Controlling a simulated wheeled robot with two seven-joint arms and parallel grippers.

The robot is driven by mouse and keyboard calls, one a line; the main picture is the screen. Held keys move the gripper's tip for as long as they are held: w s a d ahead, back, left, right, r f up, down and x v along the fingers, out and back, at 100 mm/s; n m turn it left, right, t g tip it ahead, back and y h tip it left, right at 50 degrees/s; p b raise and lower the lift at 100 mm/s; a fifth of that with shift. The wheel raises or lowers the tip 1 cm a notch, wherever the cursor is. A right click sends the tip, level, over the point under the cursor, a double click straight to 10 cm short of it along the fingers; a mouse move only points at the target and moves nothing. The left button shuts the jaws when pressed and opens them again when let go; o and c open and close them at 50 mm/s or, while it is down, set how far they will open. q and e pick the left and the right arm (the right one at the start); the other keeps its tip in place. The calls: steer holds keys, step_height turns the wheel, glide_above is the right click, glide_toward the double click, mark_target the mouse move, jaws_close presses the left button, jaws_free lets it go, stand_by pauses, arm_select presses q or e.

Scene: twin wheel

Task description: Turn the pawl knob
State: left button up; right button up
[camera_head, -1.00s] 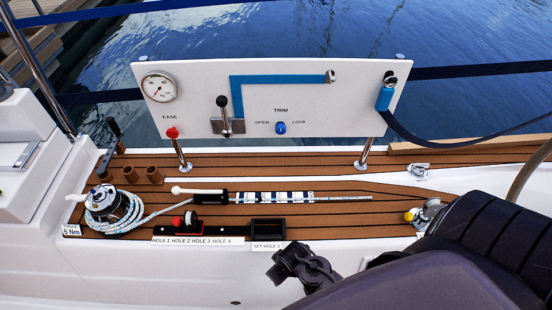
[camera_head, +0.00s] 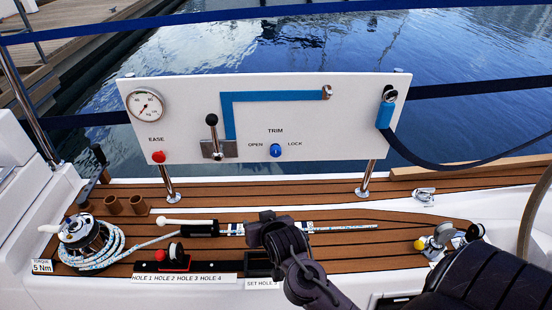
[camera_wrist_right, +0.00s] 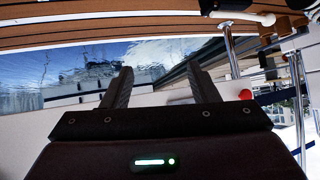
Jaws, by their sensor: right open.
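No part is labelled as the pawl knob. A blue knob (camera_head: 275,150) sits between OPEN and LOCK on the white panel (camera_head: 300,118). A yellow knob (camera_head: 420,244) is on a metal fitting at the right of the deck. A round black knob (camera_head: 175,250) on a red base stands on the strip marked with holes. My right gripper (camera_head: 268,216) is over the deck below the panel, in front of the striped rod. In the wrist view my right gripper (camera_wrist_right: 157,70) has its fingers apart with nothing between them. My left gripper is not in view.
A winch (camera_head: 82,237) with rope stands at the left, near brown cups (camera_head: 113,205). The panel carries a gauge (camera_head: 146,105), a red EASE knob (camera_head: 158,157) and a black-topped lever (camera_head: 212,130). A chrome post (camera_head: 367,180) supports its right side. Water lies behind.

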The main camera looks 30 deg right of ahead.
steer(key=w+d+r+m+t+h, duration=0.3)
steer(key=w+d, duration=0.2)
steer(key=m+t+h, duration=0.2)
steer(key=h, duration=0.3)
glide_toward(276, 153)
steer(key=x, duration=0.2)
steer(key=shift+y, duration=0.3)
steer(key=x, duration=0.7)
steer(key=shift+w+d, duration=0.15)
steer(key=shift+d, duration=0.1)
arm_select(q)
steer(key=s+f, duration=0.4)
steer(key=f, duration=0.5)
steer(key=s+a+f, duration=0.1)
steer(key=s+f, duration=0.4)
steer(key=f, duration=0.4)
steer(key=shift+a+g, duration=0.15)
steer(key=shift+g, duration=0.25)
arm_select(e)
steer(key=c, duration=1)
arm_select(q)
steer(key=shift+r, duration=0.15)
